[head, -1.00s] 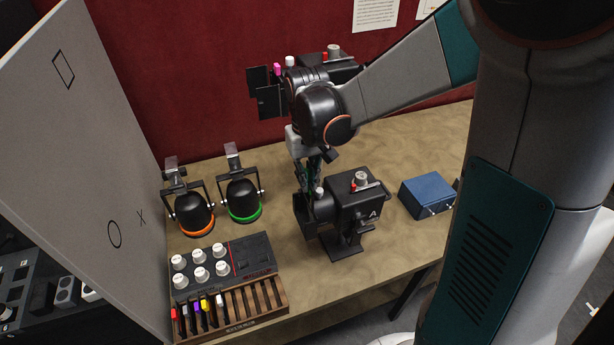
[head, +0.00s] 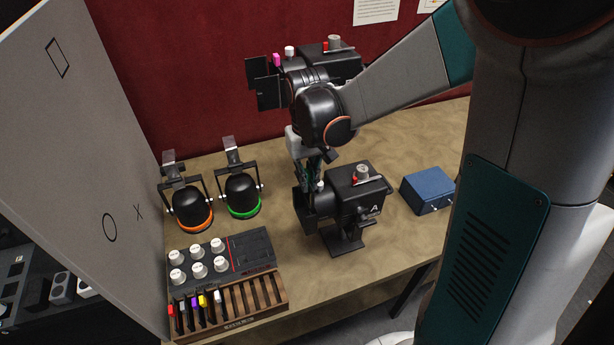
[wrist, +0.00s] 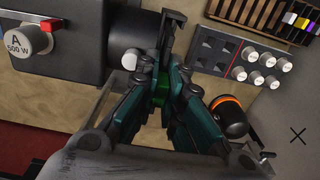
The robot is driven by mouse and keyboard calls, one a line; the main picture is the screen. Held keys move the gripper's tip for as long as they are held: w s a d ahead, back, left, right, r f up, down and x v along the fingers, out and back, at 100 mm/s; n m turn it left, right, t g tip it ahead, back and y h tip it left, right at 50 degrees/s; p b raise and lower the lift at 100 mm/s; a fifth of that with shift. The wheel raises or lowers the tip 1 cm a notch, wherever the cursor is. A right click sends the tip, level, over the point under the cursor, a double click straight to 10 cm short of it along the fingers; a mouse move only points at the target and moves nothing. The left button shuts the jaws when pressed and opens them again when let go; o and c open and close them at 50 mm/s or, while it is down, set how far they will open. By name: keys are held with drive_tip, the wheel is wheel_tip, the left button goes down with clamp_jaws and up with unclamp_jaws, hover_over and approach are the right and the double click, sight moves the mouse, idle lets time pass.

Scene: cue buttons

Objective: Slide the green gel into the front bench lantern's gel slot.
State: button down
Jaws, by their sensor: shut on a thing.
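The front bench lantern (head: 345,205) is a black box on a stand, marked A, with a grey knob and red switch on top. It also shows in the wrist view (wrist: 75,45), marked "A 500 W". My gripper (head: 312,188) points down at the lantern's front end, beside a white knob (wrist: 130,59). In the wrist view my gripper (wrist: 163,85) is closed on the green gel (wrist: 161,92), of which only a small green patch shows between the fingers. The gel slot is hidden by my fingers, and I cannot tell whether the gel is in it.
A second black lantern (head: 330,62) stands behind my arm. Two round lamps, orange-rimmed (head: 190,208) and green-rimmed (head: 242,195), sit left. A knob panel (head: 222,260), wooden gel rack (head: 240,308) and blue box (head: 428,193) also stand on the bench. A grey panel (head: 90,150) borders the left.

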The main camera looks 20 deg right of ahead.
drive_tip(key=shift+f+b, duration=1.55)
drive_tip(key=shift+f, duration=0.35)
drive_tip(key=c, duration=1.6)
unclamp_jaws()
drive_tip(key=shift+c, duration=0.2)
wheel_tip(320, 180, up, 12)
drive_tip(key=shift+s+r, duration=0.1)
drive_tip(key=s+f+t+b, duration=0.7)
drive_tip(key=s+f+b, duration=0.7)
drive_tip(key=f+b, duration=0.3)
drive_tip(key=shift+s+f+b, duration=0.3)
drive_tip(key=shift+s+b, duration=0.1)
drive_tip(key=shift+b, duration=0.3)
